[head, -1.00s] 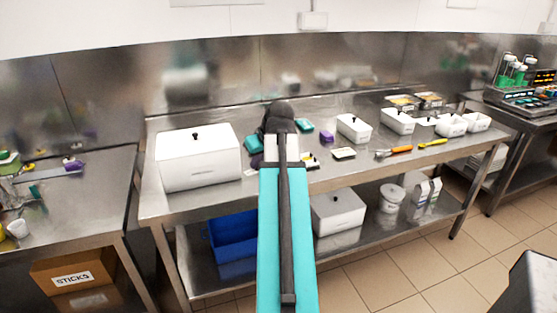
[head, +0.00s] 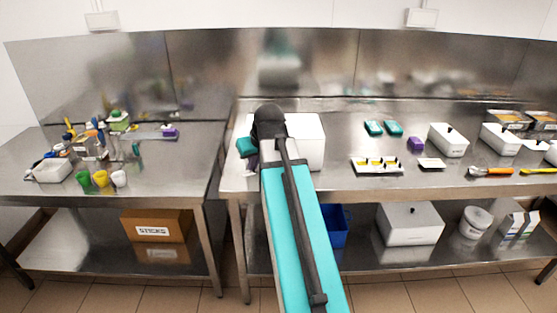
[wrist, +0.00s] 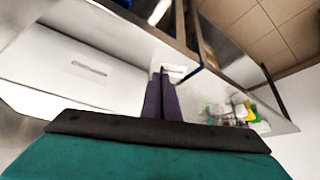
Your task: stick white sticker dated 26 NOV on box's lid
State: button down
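My gripper (head: 252,163) is over the left end of the middle steel table, its fingers partly hidden by my arm. In the wrist view its purple fingers (wrist: 163,97) are close together, with a small white piece, seemingly the sticker (wrist: 176,72), at their tips. Its date is not readable. A large white box (head: 309,143) stands behind and right of my arm, which hides much of it. A white box wall with a small printed label (wrist: 60,75) fills the left of the wrist view, beside the fingers.
A white tray with yellow and black pieces (head: 378,172), a white card (head: 431,164), teal blocks (head: 384,128) and small lidded white boxes (head: 449,143) stand to the right. The left table (head: 190,160) holds cups and bottles. A gap separates the tables.

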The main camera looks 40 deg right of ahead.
jog(key=w+a+n, duration=0.1)
jog(key=w+a, duration=0.1)
jog(key=a, duration=1.1)
jog(key=w+a+f+n+y, duration=0.1)
jog(key=w+a, duration=0.2)
jog(key=a, duration=1)
jog(key=shift+a, duration=0.25)
jog(key=shift+w, duration=0.1)
